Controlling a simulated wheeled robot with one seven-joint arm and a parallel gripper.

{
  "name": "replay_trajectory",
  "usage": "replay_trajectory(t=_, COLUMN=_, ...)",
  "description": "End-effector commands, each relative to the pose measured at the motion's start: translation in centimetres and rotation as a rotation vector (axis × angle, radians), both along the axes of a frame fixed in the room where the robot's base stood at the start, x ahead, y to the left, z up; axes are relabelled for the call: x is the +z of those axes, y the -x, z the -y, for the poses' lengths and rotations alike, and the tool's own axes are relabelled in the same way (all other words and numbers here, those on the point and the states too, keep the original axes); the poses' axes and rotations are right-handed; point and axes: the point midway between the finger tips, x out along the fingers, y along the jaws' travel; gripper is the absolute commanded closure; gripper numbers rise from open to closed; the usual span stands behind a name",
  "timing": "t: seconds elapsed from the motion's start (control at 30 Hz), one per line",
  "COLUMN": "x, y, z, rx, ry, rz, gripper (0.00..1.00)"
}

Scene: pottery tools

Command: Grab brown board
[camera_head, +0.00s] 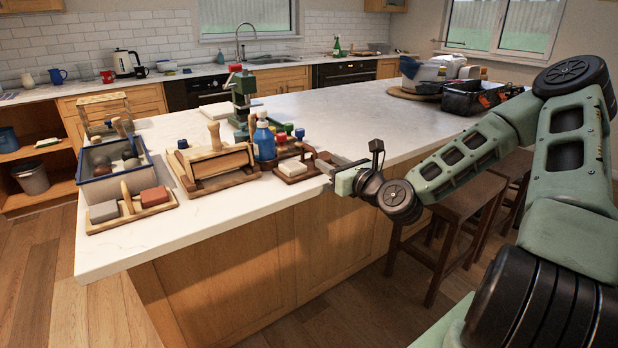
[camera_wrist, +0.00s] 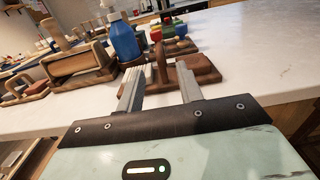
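A brown board (camera_head: 310,172) with an upright brown handle and a pale block on it lies near the front edge of the white counter. In the wrist view the brown board (camera_wrist: 205,72) shows beyond my fingertips, partly hidden by the right finger. Its handle appears in the gap between the fingers. My gripper (camera_head: 328,168) is at the board's right side in the head view. In the wrist view my gripper (camera_wrist: 160,74) is open, with its two grey fingers apart and nothing visibly clamped. I cannot tell whether a fingertip touches the board.
A blue bottle (camera_head: 264,140) stands just behind the board, near several coloured-top jars. A wooden frame tool (camera_head: 215,166) lies to the left, with a grey tray (camera_head: 112,182) beyond it.

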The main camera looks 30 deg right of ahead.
Motion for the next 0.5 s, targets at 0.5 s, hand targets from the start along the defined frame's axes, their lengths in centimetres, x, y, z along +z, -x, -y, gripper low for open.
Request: replay_trajectory(t=0.5, x=0.3, y=-6.9, z=-0.3, rx=0.001, ry=0.0, rz=0.0, gripper=0.64)
